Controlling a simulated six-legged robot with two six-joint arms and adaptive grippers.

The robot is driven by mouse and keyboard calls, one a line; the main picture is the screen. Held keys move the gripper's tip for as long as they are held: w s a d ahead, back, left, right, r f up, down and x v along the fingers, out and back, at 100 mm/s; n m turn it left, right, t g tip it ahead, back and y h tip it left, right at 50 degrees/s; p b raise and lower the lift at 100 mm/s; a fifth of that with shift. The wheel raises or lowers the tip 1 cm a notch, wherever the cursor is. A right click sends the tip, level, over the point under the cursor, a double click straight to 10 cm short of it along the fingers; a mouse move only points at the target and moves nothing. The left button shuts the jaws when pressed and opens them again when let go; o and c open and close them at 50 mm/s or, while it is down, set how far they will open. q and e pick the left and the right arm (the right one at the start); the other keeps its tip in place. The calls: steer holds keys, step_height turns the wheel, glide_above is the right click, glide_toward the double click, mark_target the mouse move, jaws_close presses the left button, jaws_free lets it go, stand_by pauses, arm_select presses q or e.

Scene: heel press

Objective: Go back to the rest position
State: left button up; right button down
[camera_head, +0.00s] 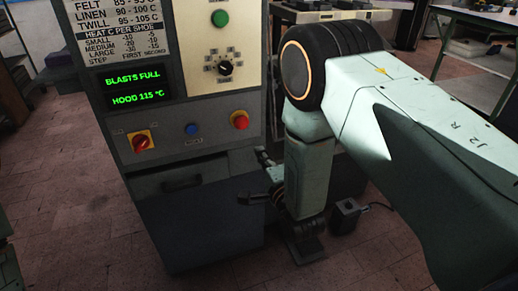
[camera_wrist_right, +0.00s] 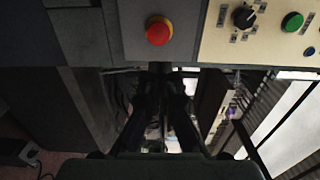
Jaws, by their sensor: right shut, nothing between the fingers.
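My right arm comes in from the right in the head view, bends at a dark elbow joint and drops down beside the press machine (camera_head: 210,150). My right gripper (camera_head: 254,180) is low at the right side of the machine, just off its front and below the red button (camera_head: 240,120). In the right wrist view the dark fingers (camera_wrist_right: 163,78) are together with nothing between them, and the red button (camera_wrist_right: 158,31) is above them. Whether the fingers touch the machine is not clear. My left gripper is not in view.
The panel has a green button (camera_head: 220,18), a black dial (camera_head: 225,68), a red switch on yellow (camera_head: 140,142) and a blue button (camera_head: 192,128). The display (camera_head: 138,86) reads BLASTS FULL, HOOD 115 °C. A small black box (camera_head: 345,215) with a cable sits on the tiled floor.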

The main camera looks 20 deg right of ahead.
steer(key=shift+w+a+f, duration=0.1)
steer(key=shift+w+f, duration=0.05)
steer(key=shift+f, duration=0.05)
steer(key=s+d+f+n+g, duration=0.2)
steer(key=s+f+n+g, duration=0.7)
steer(key=s+f+n, duration=0.45)
steer(key=s+f+n+g, duration=0.2)
steer(key=s+f+g, duration=0.1)
steer(key=s, duration=1)
steer(key=s+d+f+n+g, duration=0.1)
steer(key=s+f+g, duration=0.2)
steer(key=s, duration=1)
steer(key=g, duration=0.3)
steer(key=shift+s+d+n+h, duration=0.15)
steer(key=shift+s+n+h, duration=0.15)
steer(key=shift+n, duration=0.05)
